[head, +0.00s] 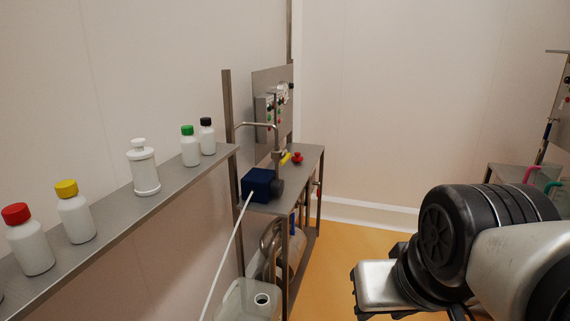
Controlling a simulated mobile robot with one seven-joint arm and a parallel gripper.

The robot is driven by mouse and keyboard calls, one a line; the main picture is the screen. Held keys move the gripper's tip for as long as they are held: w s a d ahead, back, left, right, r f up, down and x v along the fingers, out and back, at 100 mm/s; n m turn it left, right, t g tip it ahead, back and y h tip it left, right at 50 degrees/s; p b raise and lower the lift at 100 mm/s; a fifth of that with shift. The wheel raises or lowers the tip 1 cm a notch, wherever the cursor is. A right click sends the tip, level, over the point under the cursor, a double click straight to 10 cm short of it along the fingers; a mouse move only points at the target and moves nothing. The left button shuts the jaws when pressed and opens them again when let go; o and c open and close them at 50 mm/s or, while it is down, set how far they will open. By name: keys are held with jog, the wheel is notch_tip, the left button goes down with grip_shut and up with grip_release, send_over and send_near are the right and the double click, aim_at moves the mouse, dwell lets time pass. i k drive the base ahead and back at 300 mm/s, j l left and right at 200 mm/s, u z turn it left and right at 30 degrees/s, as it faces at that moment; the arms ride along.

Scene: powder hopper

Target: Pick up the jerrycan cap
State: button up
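A whitish translucent jerrycan (240,304) stands low at the bottom of the head view, below the metal bench. Its round dark mouth (262,299) is uncovered. I cannot identify the jerrycan cap with certainty. A small red knob-like piece (298,157) sits on the bench top, but I cannot tell whether it is a cap or a fitting. My gripper (357,291) is at the lower right, over the orange floor and well apart from the bench and jerrycan. Its fingers are too small and turned away to show whether they are open.
A metal shelf (112,208) on the left holds several white bottles with coloured caps. The metal bench (300,178) carries a dark blue box (258,185) and pipework. A white rod (226,256) slants down towards the jerrycan. The orange floor (350,245) between bench and arm is clear.

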aim_at(297, 158)
jog(key=i+l+z, duration=0.45)
jog(key=i+l, duration=0.55)
jog(key=i, duration=0.55)
jog(key=i+l+z, duration=0.1)
jog(key=i, duration=0.65)
jog(key=i+u, duration=0.2)
jog(key=i, duration=0.3)
jog(key=i+l+u, duration=0.2)
jog(key=i, duration=0.3)
jog(key=i+l+u, duration=0.2)
jog(key=i, duration=0.3)
jog(key=i+u, duration=0.3)
jog(key=u, duration=0.15)
jog(key=i+l+u, duration=0.1)
jog(key=i+u, duration=0.2)
jog(key=u, duration=0.15)
jog(key=i+l+u, duration=0.2)
jog(key=u, duration=0.3)
jog(key=i+l+u, duration=0.8)
jog(key=u, duration=0.15)
jog(key=l, duration=0.1)
